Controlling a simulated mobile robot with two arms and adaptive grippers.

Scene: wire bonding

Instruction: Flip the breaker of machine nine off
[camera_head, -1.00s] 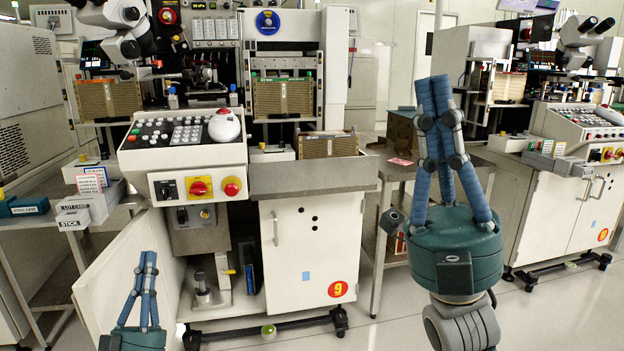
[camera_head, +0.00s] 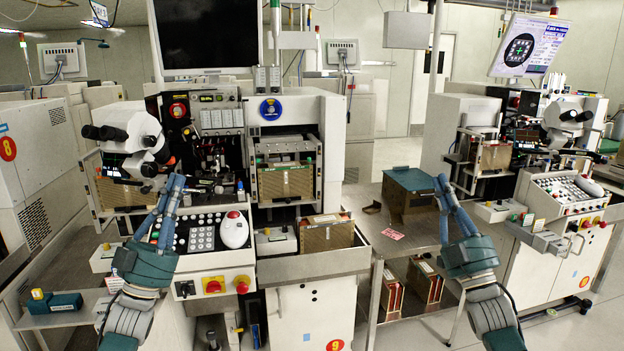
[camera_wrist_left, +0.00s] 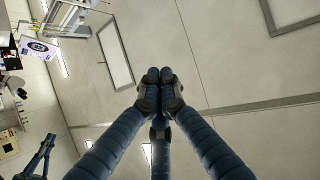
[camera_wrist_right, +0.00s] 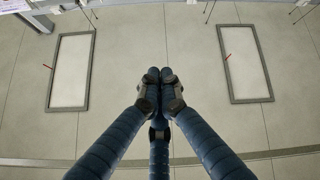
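Machine nine stands in the middle of the head view, marked by a red round 9 sticker (camera_head: 335,345) cut by the lower edge. Its front panel carries a black rotary switch (camera_head: 185,289) on a white plate, a red knob on a yellow plate (camera_head: 213,285) and a red button (camera_head: 242,284). I cannot tell from any label which is the breaker. My left gripper (camera_head: 174,182) is shut and empty, pointing up in front of the machine's left side, above the panel. My right gripper (camera_head: 441,182) is shut and empty, pointing up right of the machine.
A steel table (camera_head: 400,238) with a teal-lidded box (camera_head: 411,185) stands right of the machine. A similar machine (camera_head: 548,240) is further right. A microscope (camera_head: 132,140) and a white mouse-like device (camera_head: 234,230) sit on machine nine. A shelf (camera_head: 70,310) is at left.

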